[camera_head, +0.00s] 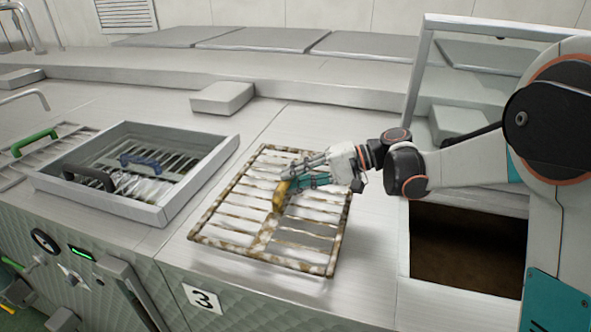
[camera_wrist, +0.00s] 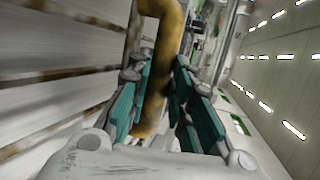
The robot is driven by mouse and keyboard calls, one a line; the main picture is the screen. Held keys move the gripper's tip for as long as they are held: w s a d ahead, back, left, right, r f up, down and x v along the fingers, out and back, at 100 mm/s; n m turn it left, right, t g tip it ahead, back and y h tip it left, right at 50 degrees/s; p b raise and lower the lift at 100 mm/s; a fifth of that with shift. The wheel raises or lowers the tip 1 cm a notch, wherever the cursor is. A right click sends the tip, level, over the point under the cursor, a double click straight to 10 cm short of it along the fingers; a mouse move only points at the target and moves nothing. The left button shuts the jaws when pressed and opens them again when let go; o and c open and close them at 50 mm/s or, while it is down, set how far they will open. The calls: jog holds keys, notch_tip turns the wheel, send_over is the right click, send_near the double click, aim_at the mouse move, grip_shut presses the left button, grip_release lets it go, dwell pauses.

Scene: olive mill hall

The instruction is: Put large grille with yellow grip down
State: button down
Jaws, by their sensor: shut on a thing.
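The large grille (camera_head: 232,238) is a rusty, speckled rectangular frame with slats. In the head view it lies flat or nearly flat over the metal worktop in the middle; I cannot tell if it touches the top. Its yellow grip (camera_head: 280,195) stands at its centre. My gripper (camera_head: 295,186) reaches in from the right and is shut on the yellow grip. In the wrist view the worn yellow grip (camera_wrist: 160,65) runs between the teal finger pads of my gripper (camera_wrist: 155,100), with the grille's slats (camera_wrist: 60,75) at left.
A framed opening (camera_head: 150,205) left of the grille holds a grille with a blue grip (camera_head: 140,160) and a black handle. A green-gripped grille (camera_head: 35,142) lies at far left. A dark open pit (camera_head: 465,250) is on the right. A grey block (camera_head: 222,97) sits behind. A "3" label (camera_head: 203,298) marks the front edge.

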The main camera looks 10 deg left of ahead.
jog(key=shift+f, duration=1.55)
jog(key=c, duration=1.4)
grip_release()
jog(key=shift+f, duration=0.15)
jog(key=shift+c, duration=0.2)
jog(key=v, duration=1.2)
jog(key=shift+b, duration=0.35)
